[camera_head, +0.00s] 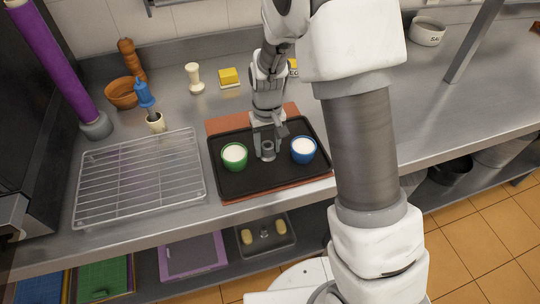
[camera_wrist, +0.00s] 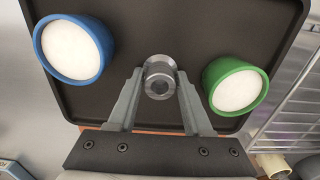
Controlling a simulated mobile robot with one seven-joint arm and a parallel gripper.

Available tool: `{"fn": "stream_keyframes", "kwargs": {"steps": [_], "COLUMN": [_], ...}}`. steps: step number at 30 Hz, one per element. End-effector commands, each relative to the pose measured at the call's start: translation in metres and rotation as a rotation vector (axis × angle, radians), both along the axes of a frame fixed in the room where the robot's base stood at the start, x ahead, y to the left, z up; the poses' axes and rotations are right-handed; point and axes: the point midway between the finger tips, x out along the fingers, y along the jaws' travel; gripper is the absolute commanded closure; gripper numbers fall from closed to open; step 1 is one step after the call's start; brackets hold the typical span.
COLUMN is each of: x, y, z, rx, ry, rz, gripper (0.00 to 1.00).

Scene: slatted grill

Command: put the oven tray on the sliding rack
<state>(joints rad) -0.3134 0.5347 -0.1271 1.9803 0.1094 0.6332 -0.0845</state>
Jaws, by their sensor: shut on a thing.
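The black oven tray (camera_head: 240,186) lies on a reddish-brown board on the counter, with a green cup (camera_head: 234,157) and a blue cup (camera_head: 303,150), both with white contents, standing on it. A small grey metal knob (camera_head: 267,153) stands up from the tray's middle, between the cups. My gripper (camera_head: 267,145) is above the tray, pointing down. In the wrist view its two fingers (camera_wrist: 160,92) close on the knob from both sides. The sliding rack (camera_head: 137,178), a silver wire rack, lies on the counter left of the tray, a small gap apart.
A white shaker (camera_head: 194,78) and a yellow block (camera_head: 229,76) stand behind the tray. The counter right of my arm is mostly clear.

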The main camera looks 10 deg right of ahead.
Motion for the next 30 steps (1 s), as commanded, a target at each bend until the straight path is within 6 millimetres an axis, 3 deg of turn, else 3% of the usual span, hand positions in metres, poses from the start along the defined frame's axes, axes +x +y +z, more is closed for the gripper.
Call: {"fn": "stream_keyframes", "kwargs": {"steps": [10, 21, 30], "x": [0.001, 0.001, 0.001], "y": [0.000, 0.000, 0.000], "z": [0.003, 0.022, 0.021], "rx": [0.001, 0.001, 0.001], "ry": [-0.003, -0.004, -0.003], "rz": [0.000, 0.001, 0.000], "gripper": [1.00, 1.00, 1.00]}}
